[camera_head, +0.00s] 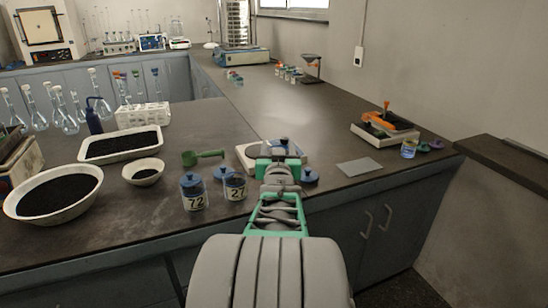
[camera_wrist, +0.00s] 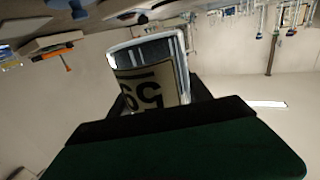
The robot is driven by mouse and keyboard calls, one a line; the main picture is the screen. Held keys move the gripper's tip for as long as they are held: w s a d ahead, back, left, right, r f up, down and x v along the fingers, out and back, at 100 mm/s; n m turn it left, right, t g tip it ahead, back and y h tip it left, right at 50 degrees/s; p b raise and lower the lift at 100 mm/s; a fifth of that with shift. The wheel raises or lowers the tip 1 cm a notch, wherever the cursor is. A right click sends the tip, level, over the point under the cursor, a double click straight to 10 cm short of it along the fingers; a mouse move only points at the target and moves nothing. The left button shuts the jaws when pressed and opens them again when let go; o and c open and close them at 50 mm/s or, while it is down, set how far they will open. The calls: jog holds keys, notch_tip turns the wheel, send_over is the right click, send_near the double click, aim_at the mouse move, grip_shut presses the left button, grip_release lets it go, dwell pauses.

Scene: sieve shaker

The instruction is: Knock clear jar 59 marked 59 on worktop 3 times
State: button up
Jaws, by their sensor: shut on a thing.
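Clear jar 59 (camera_wrist: 152,80) is between my gripper's dark fingers in the wrist view. Its pale label reads 59, upside down in that picture, and the fingers cover part of the jar. My gripper (camera_head: 279,158) is shut on it, over the front part of the dark worktop (camera_head: 285,100) in the head view. There the gripper and arm hide most of the jar, and a bit of blue shows at the gripper's far end. I cannot tell whether the jar touches the worktop.
Jars 72 (camera_head: 194,192) and 27 (camera_head: 235,187) stand just left of my gripper. A blue lid (camera_head: 310,177) lies to its right, beside a grey plate (camera_head: 360,167). A green scoop (camera_head: 203,157) and dark-filled bowls are further left. The worktop behind is largely clear.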

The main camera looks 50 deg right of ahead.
jog(key=s+a+r, duration=0.4)
jog(key=s+a, duration=0.1)
jog(key=s, duration=0.2)
jog(key=shift+w+d+f+b, duration=0.4)
jog(key=shift+w+d+f, duration=0.95)
jog(key=shift+w+f, duration=0.4)
jog(key=shift+w+d+f+b, duration=0.35)
jog(key=shift+w+d+f, duration=1.05)
jog(key=shift+w, duration=0.5)
jog(key=shift+w+d+f+b, duration=0.4)
jog(key=shift+w+d+f, duration=0.85)
jog(key=shift+w+f, duration=0.55)
jog(key=shift+w+a+r, duration=0.1)
